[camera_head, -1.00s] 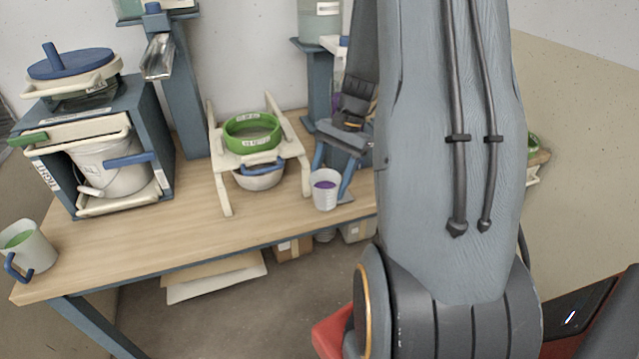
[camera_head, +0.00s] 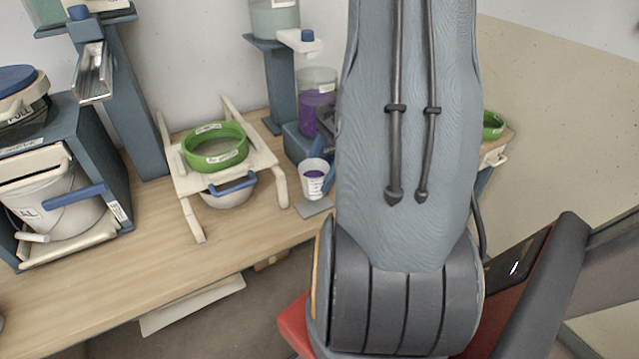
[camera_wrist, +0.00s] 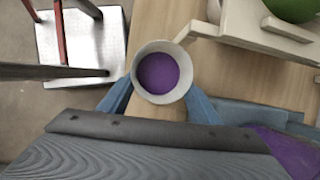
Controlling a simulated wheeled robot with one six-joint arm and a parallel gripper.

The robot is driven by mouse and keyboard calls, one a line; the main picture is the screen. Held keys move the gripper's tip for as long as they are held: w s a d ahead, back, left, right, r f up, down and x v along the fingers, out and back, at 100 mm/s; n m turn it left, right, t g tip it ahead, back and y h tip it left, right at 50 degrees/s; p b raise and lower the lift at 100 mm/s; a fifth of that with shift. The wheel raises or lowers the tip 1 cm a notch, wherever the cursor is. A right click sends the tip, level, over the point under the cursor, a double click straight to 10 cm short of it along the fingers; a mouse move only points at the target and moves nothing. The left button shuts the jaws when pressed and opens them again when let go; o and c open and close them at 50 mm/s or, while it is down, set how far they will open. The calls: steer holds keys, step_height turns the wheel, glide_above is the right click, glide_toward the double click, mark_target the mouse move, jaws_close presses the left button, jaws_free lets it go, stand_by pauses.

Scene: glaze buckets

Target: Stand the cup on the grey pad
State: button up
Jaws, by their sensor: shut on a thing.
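The cup (camera_head: 315,176) is small and white, with purple glaze in it. It stands upright near the table's right part, just left of my arm in the head view. The grey pad (camera_head: 314,207) lies flat on the table and shows just below the cup's foot. I cannot tell whether the cup touches it. In the wrist view, my gripper (camera_wrist: 160,92) has its blue fingers shut on the sides of the cup (camera_wrist: 161,70). The purple inside shows from above. The pad is not clear in the wrist view, and my arm hides most of the gripper in the head view.
A white stand (camera_head: 186,185) carrying a green sieve (camera_head: 214,148) is left of the cup. A clear container of purple glaze (camera_head: 317,103) stands behind, by a blue column (camera_head: 281,85). A blue cabinet (camera_head: 104,150) holds a white bucket (camera_head: 62,212) at left.

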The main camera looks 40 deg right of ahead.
steer(key=shift+f+p, duration=0.3)
steer(key=shift+f, duration=1.85)
steer(key=shift+f, duration=0.15)
steer(key=o, duration=1.2)
steer(key=b+v, duration=0.2)
steer(key=v, duration=1)
steer(key=n+g+h, duration=0.2)
steer(key=n, duration=0.6)
glide_above(320, 184)
steer(key=w+a, duration=0.4)
steer(key=a, duration=0.3)
steer(key=s+a+n, duration=0.1)
steer(key=a+n, duration=0.3)
steer(key=a, duration=0.1)
steer(key=s+a+n+h, duration=0.1)
steer(key=a+n, duration=0.3)
steer(key=a, duration=0.1)
steer(key=s+a+n+t+h, duration=0.1)
steer(key=a+n, duration=0.3)
steer(key=a, duration=0.2)
steer(key=shift+s+a, duration=0.1)
steer(key=shift+s, duration=0.05)
